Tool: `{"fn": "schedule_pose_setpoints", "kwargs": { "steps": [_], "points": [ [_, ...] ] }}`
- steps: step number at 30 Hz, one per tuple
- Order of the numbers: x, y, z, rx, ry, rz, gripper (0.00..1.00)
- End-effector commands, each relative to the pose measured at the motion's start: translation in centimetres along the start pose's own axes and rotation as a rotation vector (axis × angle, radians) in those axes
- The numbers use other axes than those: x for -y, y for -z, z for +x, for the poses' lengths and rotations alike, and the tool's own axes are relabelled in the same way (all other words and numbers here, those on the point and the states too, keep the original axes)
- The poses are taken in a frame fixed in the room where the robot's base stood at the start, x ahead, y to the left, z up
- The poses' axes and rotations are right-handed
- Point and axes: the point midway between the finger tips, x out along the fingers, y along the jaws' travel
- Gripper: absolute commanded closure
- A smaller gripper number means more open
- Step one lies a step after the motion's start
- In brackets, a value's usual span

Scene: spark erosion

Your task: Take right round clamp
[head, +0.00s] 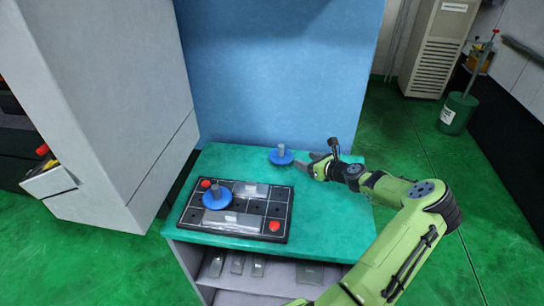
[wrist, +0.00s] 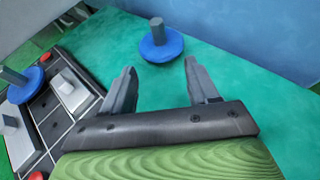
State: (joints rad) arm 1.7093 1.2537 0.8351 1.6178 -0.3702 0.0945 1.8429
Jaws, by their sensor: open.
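The right round clamp (head: 281,156) is a blue disc with a grey upright post, standing on the green tabletop near its back edge. In the wrist view the same clamp (wrist: 160,44) is ahead of my fingers, a little beyond the tips. My gripper (head: 314,166) is just right of the clamp in the head view, and in the wrist view my gripper (wrist: 161,74) has its two grey fingers apart with nothing between them. A second blue round clamp (head: 217,198) stands on the dark tray at left; it also shows at the wrist view's left edge (wrist: 22,84).
The dark tray (head: 283,213) holds grey metal blocks and has red corner knobs. A blue wall (head: 280,80) rises behind the table (head: 330,215). A grey cabinet (head: 110,110) stands left. The tabletop right of the tray is mostly clear.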

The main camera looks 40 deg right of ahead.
Motion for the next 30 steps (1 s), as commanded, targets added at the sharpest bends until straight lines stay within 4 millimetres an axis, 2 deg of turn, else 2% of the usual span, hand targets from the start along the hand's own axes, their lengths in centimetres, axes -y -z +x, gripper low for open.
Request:
{"fn": "schedule_pose_setpoints", "kwargs": {
  "steps": [1, 6, 14, 18, 22, 28, 30],
  "points": [
    [-0.2, 0.2, 1.6, 0.000, -0.005, -0.001, 0.41],
    [-0.3, 0.3, 5.8, -0.002, -0.005, -0.002, 0.41],
    [-0.3, 0.1, 9.4, -0.003, -0.005, -0.003, 0.41],
    [-0.5, 0.0, 12.2, -0.004, -0.005, -0.004, 0.41],
    [-0.4, 0.0, 13.3, -0.005, -0.005, -0.003, 0.41],
    [-0.4, -0.1, 13.3, -0.005, -0.004, -0.003, 0.41],
    [-0.4, -0.1, 13.3, -0.005, -0.004, -0.004, 0.52]
  ]
}}
